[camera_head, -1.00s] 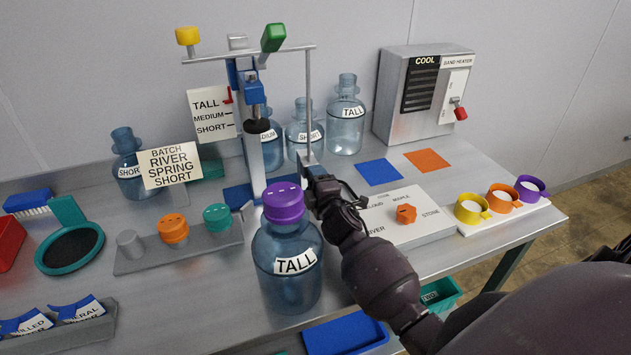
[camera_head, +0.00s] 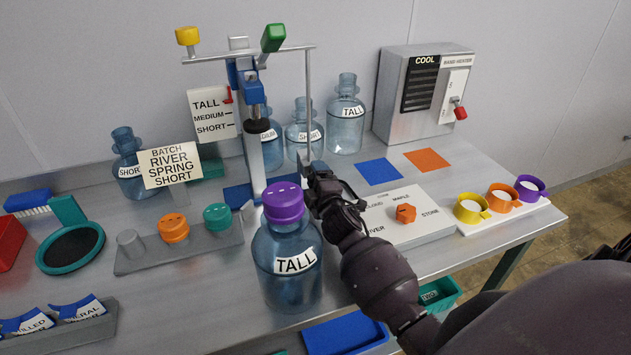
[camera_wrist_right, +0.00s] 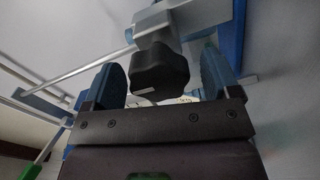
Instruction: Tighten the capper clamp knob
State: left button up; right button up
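The capper is a grey upright post (camera_head: 252,165) with a blue carriage (camera_head: 250,88) and a black part below it. In the right wrist view, a black lobed knob (camera_wrist_right: 160,72) on a grey block shows between the blue fingers of my right gripper (camera_wrist_right: 160,82). The fingers are apart, with narrow gaps on both sides of the knob; I cannot tell any contact. In the head view my right gripper (camera_head: 312,178) is right of the post, behind the purple-capped TALL jug (camera_head: 290,270); its fingertips are hard to make out. My left gripper is not in view.
The TALL jug stands close to my right wrist. A dial panel (camera_head: 430,223) lies right of it, and a cap rack (camera_head: 180,257) lies to the left. More jugs stand behind the capper. A band heater box (camera_head: 395,110) is at the back right.

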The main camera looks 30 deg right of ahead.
jog(key=v, duration=1)
jog(key=shift+s+a, duration=0.2)
jog(key=shift+s, duration=0.15)
dwell(0.5)
